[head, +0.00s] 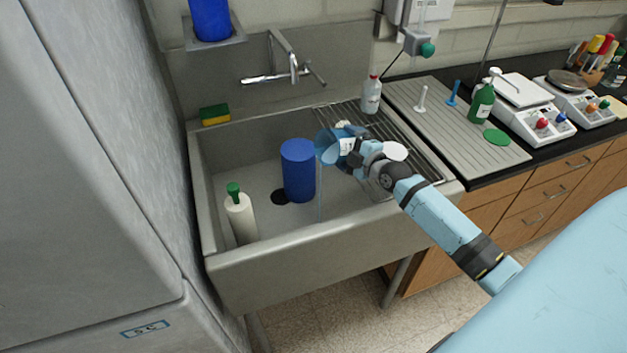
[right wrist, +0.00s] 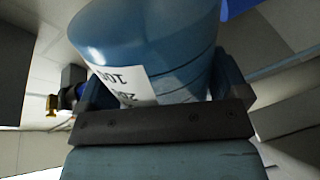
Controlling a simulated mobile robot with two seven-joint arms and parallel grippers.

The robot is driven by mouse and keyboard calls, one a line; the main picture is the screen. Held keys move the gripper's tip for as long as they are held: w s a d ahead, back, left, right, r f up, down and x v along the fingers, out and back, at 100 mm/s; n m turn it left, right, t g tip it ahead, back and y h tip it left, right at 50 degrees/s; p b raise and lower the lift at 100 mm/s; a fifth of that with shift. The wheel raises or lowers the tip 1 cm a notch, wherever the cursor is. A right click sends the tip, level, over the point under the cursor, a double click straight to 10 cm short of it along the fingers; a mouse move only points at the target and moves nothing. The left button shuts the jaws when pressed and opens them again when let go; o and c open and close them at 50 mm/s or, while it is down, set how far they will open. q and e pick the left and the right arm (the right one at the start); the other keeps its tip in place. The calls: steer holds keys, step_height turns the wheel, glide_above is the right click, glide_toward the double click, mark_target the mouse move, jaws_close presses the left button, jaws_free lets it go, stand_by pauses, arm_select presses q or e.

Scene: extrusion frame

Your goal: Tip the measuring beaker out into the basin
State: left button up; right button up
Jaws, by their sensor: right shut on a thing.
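The measuring beaker (head: 327,146) is blue and see-through, with a white printed label. My right gripper (head: 350,150) is shut on it and holds it over the grey basin (head: 330,240), tilted with its mouth towards the left. A thin pale streak drops from the beaker towards the basin floor. In the right wrist view the beaker (right wrist: 150,35) fills the space between the two fingers of the gripper (right wrist: 163,90), and its label shows. The beaker's inside is hidden. My left gripper is not in view.
In the basin stand a blue cylinder (head: 298,170), just left of the beaker, and a white bottle with a green cap (head: 240,218). A tap (head: 292,68) is at the back. A wire rack (head: 400,150) and a clear bottle (head: 371,96) are on the right.

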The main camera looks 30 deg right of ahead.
steer(key=shift+a+f+n, duration=0.85)
steer(key=shift+f+n, duration=0.05)
steer(key=shift+f, duration=0.05)
stand_by(1.3)
steer(key=shift+a+r+n+h+p, duration=0.4)
steer(key=shift+r+n+p, duration=0.2)
steer(key=shift+n+p, duration=0.5)
stand_by(0.6)
